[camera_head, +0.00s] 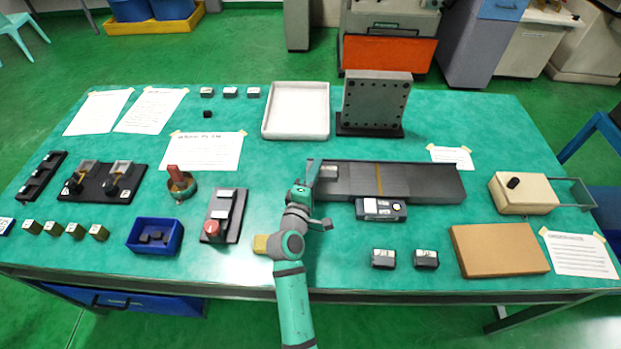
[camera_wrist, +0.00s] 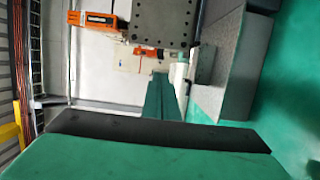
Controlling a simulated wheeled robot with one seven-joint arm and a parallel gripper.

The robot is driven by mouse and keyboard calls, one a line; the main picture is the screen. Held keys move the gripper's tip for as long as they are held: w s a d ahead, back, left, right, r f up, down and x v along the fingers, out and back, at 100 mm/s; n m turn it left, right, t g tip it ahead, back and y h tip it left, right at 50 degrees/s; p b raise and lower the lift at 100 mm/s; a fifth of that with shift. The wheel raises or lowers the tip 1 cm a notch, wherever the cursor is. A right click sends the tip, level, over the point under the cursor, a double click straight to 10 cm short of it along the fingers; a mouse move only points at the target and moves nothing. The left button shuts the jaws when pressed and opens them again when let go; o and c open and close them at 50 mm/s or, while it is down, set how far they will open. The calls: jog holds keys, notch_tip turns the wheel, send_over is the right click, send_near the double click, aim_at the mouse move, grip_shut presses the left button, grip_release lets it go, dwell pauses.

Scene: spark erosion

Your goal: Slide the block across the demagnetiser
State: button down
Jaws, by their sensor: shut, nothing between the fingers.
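A long dark grey slab (camera_head: 430,184) with a yellow line across its middle lies on the table right of centre; it looks like the demagnetiser. A small grey block (camera_head: 329,172) sits on its left end, upright, partly behind my arm. My gripper (camera_head: 312,168) is at that left end, close beside the block; I cannot tell whether they touch. In the wrist view my gripper's narrow teal fingers (camera_wrist: 160,96) are shut together and empty. The block does not show clearly there. A dark control box (camera_head: 381,209) stands against the slab's front edge.
Two dark blocks (camera_head: 404,258) and a brown board (camera_head: 499,249) lie in front. A beige box (camera_head: 525,193) stands right. A drilled upright plate (camera_head: 376,102) and white tray (camera_head: 296,110) stand behind. A red-button box (camera_head: 222,215) and blue bin (camera_head: 155,236) are left.

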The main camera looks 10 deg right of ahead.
jog(key=shift+w+a+f, duration=0.2)
jog(key=shift+a+f, duration=0.1)
jog(key=shift+a, duration=0.3)
jog(key=shift+w+a+f, duration=0.2)
jog(key=shift+a+f, duration=0.1)
jog(key=shift+a, duration=0.25)
notch_tip(320, 180, down, 4)
jog(key=shift+s+d+r, duration=0.1)
jog(key=shift+r, duration=0.1)
jog(key=shift+s+d+f, duration=0.1)
jog(key=shift+d+f, duration=0.05)
jog(key=shift+f, duration=0.05)
jog(key=shift+d, duration=0.25)
